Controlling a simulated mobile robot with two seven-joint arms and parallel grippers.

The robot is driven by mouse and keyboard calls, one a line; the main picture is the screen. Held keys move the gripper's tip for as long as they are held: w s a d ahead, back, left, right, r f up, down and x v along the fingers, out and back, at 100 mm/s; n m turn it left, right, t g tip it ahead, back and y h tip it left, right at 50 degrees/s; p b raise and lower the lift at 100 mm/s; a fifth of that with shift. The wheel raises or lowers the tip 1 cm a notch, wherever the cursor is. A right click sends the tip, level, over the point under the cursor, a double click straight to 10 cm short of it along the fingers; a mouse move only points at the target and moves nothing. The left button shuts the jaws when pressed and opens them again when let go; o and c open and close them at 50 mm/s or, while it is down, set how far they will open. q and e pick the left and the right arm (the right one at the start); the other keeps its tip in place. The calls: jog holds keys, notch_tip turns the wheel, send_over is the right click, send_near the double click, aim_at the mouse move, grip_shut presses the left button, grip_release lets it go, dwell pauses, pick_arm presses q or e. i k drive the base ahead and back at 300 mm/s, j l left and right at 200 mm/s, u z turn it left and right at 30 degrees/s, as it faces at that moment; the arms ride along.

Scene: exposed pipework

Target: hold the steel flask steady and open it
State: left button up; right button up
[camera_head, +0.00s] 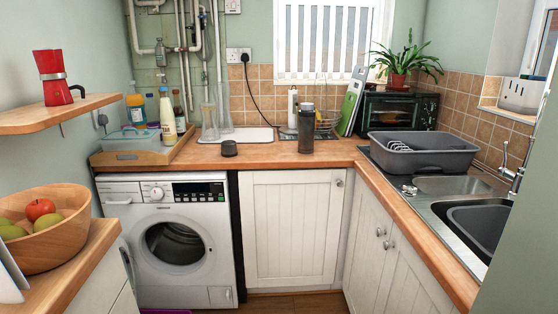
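A dark grey flask (306,134) stands upright on the wooden worktop, just left of the inner corner. Its top looks darker and seems to be a lid or cap in place, though it is small in the picture. I take this for the steel flask. Neither of my grippers shows in the head view, and nothing is touching the flask.
A small dark cylinder (229,148) sits left on the worktop (265,157). A paper-towel holder (292,108), green and white boards (352,100) and a black oven (400,110) stand behind. A grey dish rack (420,160) is right. The worktop front is clear.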

aim_at(306, 119)
jog(key=i+j+z, duration=0.1)
jog(key=i, duration=1.3)
